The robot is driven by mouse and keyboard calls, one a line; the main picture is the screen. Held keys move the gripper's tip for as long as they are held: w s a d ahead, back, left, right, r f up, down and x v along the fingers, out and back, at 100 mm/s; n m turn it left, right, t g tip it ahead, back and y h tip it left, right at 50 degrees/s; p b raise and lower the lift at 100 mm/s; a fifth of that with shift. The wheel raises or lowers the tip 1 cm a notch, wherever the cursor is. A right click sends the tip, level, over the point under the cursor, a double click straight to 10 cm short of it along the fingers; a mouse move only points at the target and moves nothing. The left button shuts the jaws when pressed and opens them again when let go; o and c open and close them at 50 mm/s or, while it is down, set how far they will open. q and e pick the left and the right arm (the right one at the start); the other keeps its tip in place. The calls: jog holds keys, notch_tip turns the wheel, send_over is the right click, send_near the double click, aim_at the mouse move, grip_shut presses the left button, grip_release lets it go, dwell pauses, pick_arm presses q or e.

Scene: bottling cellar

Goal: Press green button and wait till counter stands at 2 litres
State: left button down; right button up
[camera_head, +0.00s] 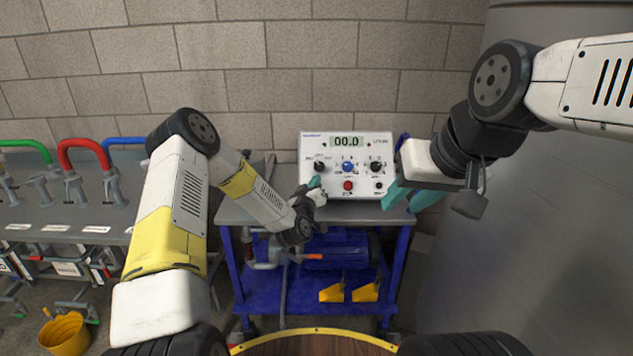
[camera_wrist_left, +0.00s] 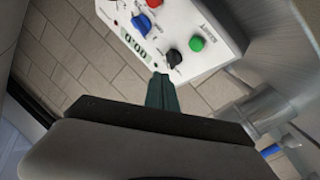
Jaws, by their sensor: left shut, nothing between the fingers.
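The white control box (camera_head: 345,147) stands on a grey-topped blue cart, its display (camera_head: 344,142) reading 00.0. It has black knobs, a blue knob (camera_head: 348,166) and a red button (camera_head: 348,186). The green button (camera_wrist_left: 196,44) shows in the left wrist view, beside a black knob (camera_wrist_left: 174,57); in the head view my left gripper hides it. My left gripper (camera_head: 314,183) is shut and empty in front of the box's lower left. Its fingers also show in the left wrist view (camera_wrist_left: 160,88), apart from the button in that picture. My right gripper (camera_head: 410,196) is open, right of the box.
A bench (camera_head: 60,215) with red, green and blue handles stands at the left. A large grey tank (camera_head: 520,230) fills the right side. A yellow bucket (camera_head: 66,335) sits on the floor.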

pick_arm(q)
jog(key=w+f, duration=0.4)
jog(key=w, duration=0.1)
jog(key=shift+w+f, duration=0.15)
jog(key=shift+f, duration=0.25)
jog(key=shift+w+f, duration=0.1)
dwell(1.8)
jog(key=shift+w+f, duration=0.15)
jog(key=shift+w, duration=0.05)
jog(key=shift+w+f, duration=0.35)
dwell(0.8)
dwell(0.4)
jog(key=shift+s+r, duration=0.6)
jog(key=shift+s, duration=0.05)
jog(key=shift+s+r, duration=1.7)
jog(key=shift+s, duration=0.2)
